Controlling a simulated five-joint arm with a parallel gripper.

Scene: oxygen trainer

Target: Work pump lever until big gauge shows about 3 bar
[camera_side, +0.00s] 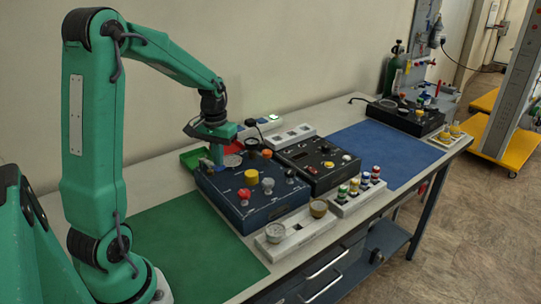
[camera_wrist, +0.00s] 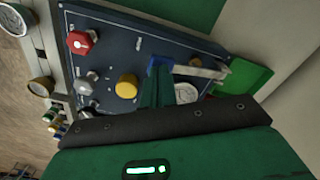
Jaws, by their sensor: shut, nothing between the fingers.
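The dark blue trainer panel (camera_side: 225,200) stands on the bench and also fills the upper wrist view (camera_wrist: 110,50). A pale lever bar (camera_wrist: 200,70) with a blue end (camera_wrist: 160,62) lies across one end of the panel. My gripper (camera_side: 216,158) is shut and points down at that end of the panel; in the wrist view its fingers (camera_wrist: 155,85) are close beside the blue end. I cannot tell whether they touch it. A white round gauge (camera_side: 232,160) shows beside my gripper, partly hidden by it in the wrist view (camera_wrist: 187,92). Its reading is too small to tell.
The panel carries a red knob (camera_side: 243,194), a yellow knob (camera_side: 251,176) and grey knobs. A second dark box (camera_side: 315,163) stands to the right. Two loose gauges sit on a white block (camera_side: 290,233) in front. The green mat (camera_side: 185,245) is clear.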

